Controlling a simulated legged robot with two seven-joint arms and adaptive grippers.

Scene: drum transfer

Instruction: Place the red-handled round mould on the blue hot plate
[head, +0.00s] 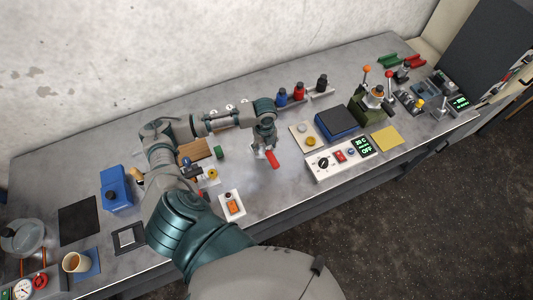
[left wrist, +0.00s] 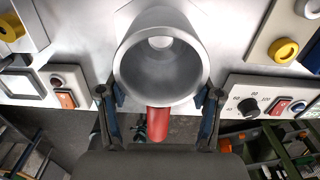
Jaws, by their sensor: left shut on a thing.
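The round mould (left wrist: 160,65) is a silvery, hollow cup in the left wrist view, with its red handle (left wrist: 158,124) pointing toward my palm. In the head view the red handle (head: 272,159) shows under my left gripper (head: 264,146), which hides most of the mould. My left gripper's fingers (left wrist: 160,97) are closed on both sides of the mould. I cannot tell whether the mould touches the table. The blue hot plate (head: 337,122), with a dark top, stands to the right of the gripper, apart from it. My right gripper is not in view.
A white control panel (head: 340,157) lies in front of the hot plate, and a beige panel with round buttons (head: 303,138) lies to its left. Blue, red and black bottles (head: 299,92) stand behind. A white switch box (head: 232,205) is at the front left.

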